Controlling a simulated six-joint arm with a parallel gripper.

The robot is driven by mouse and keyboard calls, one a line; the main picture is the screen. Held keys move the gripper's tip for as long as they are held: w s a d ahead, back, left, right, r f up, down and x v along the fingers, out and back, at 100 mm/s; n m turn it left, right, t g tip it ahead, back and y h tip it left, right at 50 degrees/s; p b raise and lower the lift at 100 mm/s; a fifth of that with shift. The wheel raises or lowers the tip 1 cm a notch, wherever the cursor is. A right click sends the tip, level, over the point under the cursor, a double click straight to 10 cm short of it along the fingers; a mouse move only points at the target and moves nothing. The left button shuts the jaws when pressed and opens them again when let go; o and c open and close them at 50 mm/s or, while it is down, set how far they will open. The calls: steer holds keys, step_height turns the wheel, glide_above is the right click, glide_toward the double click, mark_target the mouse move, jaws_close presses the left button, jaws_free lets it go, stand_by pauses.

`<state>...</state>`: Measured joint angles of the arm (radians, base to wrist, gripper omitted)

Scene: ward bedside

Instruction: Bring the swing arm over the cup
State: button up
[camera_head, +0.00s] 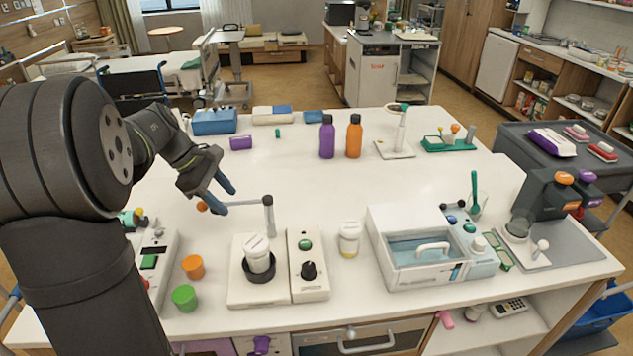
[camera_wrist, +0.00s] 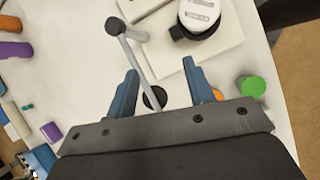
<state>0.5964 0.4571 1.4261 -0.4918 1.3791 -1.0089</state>
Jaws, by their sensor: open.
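The swing arm (camera_head: 240,204) is a thin grey bar reaching left from the top of a grey post (camera_head: 268,216), with an orange knob (camera_head: 202,206) at its free end. The white lidded cup (camera_head: 258,254) sits in a black ring on a white base (camera_head: 238,286), in front of the post. The bar does not reach over the cup. My gripper (camera_head: 226,196) is open at the bar's free part. In the wrist view the bar (camera_wrist: 140,65) runs between my open fingers (camera_wrist: 160,69), with no clear contact; the cup (camera_wrist: 199,14) is at the top.
A control box (camera_head: 308,268) stands right of the base, and another lidded jar (camera_head: 349,240) beyond it. Orange (camera_head: 193,267) and green (camera_head: 184,297) cylinders stand left of the base. A water bath (camera_head: 420,250) is at right.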

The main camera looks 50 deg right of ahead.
steer(key=s+d+r+m+t+y, duration=0.1)
steer(key=s+d+r+m+t, duration=0.1)
steer(key=s+d+m, duration=0.2)
steer(key=s+d+r+m+t+y, duration=0.1)
steer(key=s+d+m, duration=0.4)
steer(key=s, duration=0.8)
steer(key=d+r+t, duration=0.1)
steer(key=d+t, duration=0.1)
steer(key=d, duration=0.1)
steer(key=shift+s+r, duration=0.2)
steer(key=shift+w, duration=0.1)
steer(key=w+a+f+n+g, duration=0.2)
steer(key=w+a+n, duration=0.1)
steer(key=w+a, duration=0.2)
steer(key=w+a+f+n+g+h, duration=0.1)
steer(key=w+a+n, duration=0.3)
steer(key=w, duration=0.5)
steer(key=shift+w+a+f+n+g, duration=0.3)
steer(key=shift+w+a+f+g, duration=0.2)
steer(key=shift+g, duration=0.2)
steer(key=shift+s, duration=0.15)
